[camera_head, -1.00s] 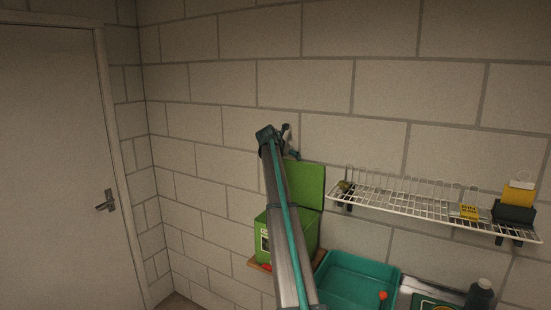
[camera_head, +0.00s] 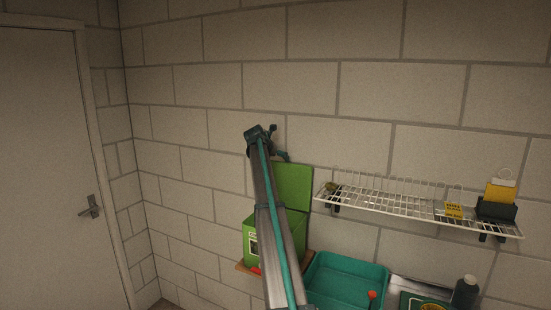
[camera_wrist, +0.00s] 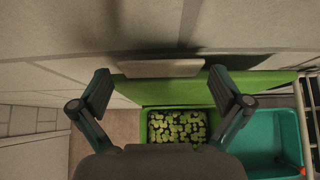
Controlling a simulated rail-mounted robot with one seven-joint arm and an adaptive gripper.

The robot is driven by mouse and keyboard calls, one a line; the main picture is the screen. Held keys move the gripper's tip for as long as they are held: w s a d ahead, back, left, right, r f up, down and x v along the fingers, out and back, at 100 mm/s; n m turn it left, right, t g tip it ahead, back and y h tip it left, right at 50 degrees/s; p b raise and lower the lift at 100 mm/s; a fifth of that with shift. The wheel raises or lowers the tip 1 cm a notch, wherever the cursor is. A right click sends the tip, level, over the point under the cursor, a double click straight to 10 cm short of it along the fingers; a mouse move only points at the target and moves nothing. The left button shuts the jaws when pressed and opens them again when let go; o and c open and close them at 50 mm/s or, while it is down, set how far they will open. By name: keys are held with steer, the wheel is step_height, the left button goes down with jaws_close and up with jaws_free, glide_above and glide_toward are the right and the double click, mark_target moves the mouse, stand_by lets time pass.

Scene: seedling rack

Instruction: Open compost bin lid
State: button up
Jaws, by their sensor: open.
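The green compost bin (camera_head: 249,238) stands below the wall, partly hidden by my arm in the head view. Its green lid (camera_head: 294,187) is raised, standing about upright at the back near the wall. In the wrist view the bin is open, with green leafy bits (camera_wrist: 178,127) inside. The lid (camera_wrist: 140,88) shows there as a green panel, with a pale grey bar (camera_wrist: 160,68) along its far edge. My gripper (camera_wrist: 160,91) is open and empty, its fingers spread wide above the lid and bin. In the head view my gripper (camera_head: 270,142) is just above the lid's top left; contact is unclear.
A teal tray (camera_head: 345,272) sits right of the bin and also shows in the wrist view (camera_wrist: 268,140). A white wire shelf (camera_head: 400,206) with small items is on the wall to the right. A dark bottle (camera_head: 465,292) stands at lower right. A door (camera_head: 40,160) is at left.

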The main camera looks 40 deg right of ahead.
steer(key=v, duration=1.2)
